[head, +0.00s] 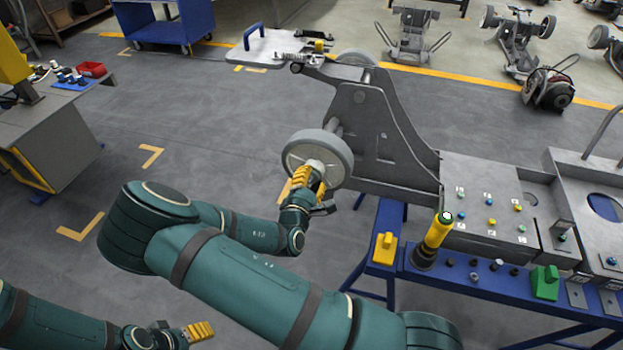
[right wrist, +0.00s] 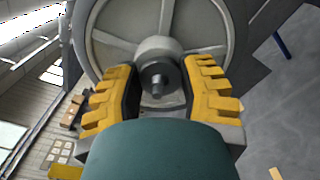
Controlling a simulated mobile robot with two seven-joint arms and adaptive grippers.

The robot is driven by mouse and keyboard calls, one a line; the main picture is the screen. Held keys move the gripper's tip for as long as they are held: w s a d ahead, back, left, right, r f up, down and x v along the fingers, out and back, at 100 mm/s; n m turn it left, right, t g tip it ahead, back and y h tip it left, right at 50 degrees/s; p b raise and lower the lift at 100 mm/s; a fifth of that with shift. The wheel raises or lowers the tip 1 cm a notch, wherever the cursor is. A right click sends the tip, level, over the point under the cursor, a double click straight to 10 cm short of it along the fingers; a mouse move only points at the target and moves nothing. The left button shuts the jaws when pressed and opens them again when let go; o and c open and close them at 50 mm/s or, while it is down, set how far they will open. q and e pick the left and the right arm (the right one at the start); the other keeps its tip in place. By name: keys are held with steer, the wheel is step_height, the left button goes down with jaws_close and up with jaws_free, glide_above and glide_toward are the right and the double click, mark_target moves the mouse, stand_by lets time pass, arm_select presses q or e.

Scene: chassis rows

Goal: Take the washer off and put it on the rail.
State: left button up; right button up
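The wheel (head: 294,151) stands on the axle at the near end of the grey chassis; it also fills the top of the right wrist view (right wrist: 115,22). At its light hub (right wrist: 155,47), a dark ring that looks like the washer (right wrist: 150,71) sits around a short threaded stub. My right gripper (head: 310,178) is at the hub; in the right wrist view its yellow fingers (right wrist: 161,70) are spread on either side of the stub, with a gap to the ring. My left gripper (head: 199,331) is low at the left, away from everything; its finger opening is unclear. The blue rail (head: 456,277) runs along the right.
On the rail stand a yellow-and-black tool (head: 437,232), a yellow block (head: 384,248), a green block (head: 545,282) and several dark studs. A grey panel with coloured buttons (head: 487,180) lies behind. A grey workbench (head: 50,135) is far left. Open floor lies between.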

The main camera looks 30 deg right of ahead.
steer(key=shift+o, duration=1.2)
steer(key=shift+s, duration=0.1)
steer(key=shift+p+v, duration=0.35)
steer(key=shift+v, duration=2.65)
steer(key=shift+r, duration=0.1)
